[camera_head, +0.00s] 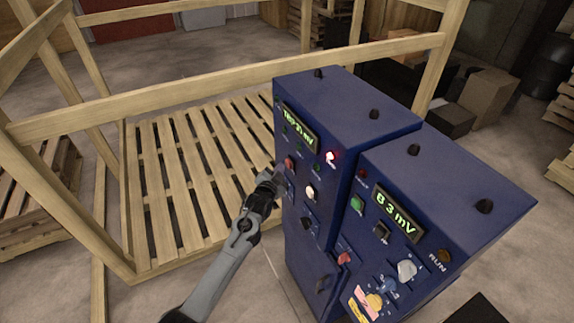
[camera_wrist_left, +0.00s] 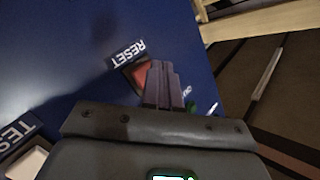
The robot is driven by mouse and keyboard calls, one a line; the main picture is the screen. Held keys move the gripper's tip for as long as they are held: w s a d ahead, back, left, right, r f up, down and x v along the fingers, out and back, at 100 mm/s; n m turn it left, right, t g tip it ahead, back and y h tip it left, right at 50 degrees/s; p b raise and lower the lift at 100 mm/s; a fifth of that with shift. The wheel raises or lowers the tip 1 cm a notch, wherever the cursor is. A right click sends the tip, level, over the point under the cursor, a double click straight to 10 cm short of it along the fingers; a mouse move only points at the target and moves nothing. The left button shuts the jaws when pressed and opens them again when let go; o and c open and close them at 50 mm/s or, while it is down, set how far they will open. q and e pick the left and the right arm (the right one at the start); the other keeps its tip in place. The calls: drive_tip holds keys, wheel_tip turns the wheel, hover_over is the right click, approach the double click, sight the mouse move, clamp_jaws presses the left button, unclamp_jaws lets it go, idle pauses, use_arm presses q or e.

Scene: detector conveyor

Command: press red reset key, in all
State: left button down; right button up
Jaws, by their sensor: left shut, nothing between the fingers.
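The red reset key (camera_head: 290,163) is on the front of the left blue control box (camera_head: 345,115), whose green display shows a TRIP reading. A red lamp (camera_head: 331,157) is lit beside it. My left gripper (camera_head: 274,178) is shut and empty, close to the box face just left of and below the key. In the left wrist view the shut fingers (camera_wrist_left: 161,72) overlap the red key (camera_wrist_left: 138,77), beside the RESET label (camera_wrist_left: 127,53). They hide part of the key; I cannot tell whether they touch it. My right gripper is not in view.
A white key (camera_head: 310,192) sits below the red one; it shows beside a TEST label (camera_wrist_left: 15,133) in the wrist view. A second blue box (camera_head: 450,180) with several knobs and another red key (camera_head: 344,258) stands at right. A wooden frame (camera_head: 200,87) and pallet are behind.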

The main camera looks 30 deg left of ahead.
use_arm(q)
drive_tip(key=shift+w+d, duration=0.25)
drive_tip(key=shift+w, duration=0.15)
idle(0.3)
drive_tip(key=shift+s, duration=0.1)
drive_tip(key=shift+s+a+p, duration=0.5)
drive_tip(key=shift+s+p, duration=0.1)
drive_tip(key=shift+s, duration=0.15)
drive_tip(key=s+p, duration=0.1)
drive_tip(key=s+a+p, duration=0.1)
drive_tip(key=s, duration=0.1)
drive_tip(key=s+a+p, duration=0.1)
drive_tip(key=shift+s+a, duration=0.15)
drive_tip(key=shift+a, duration=0.1)
idle(0.4)
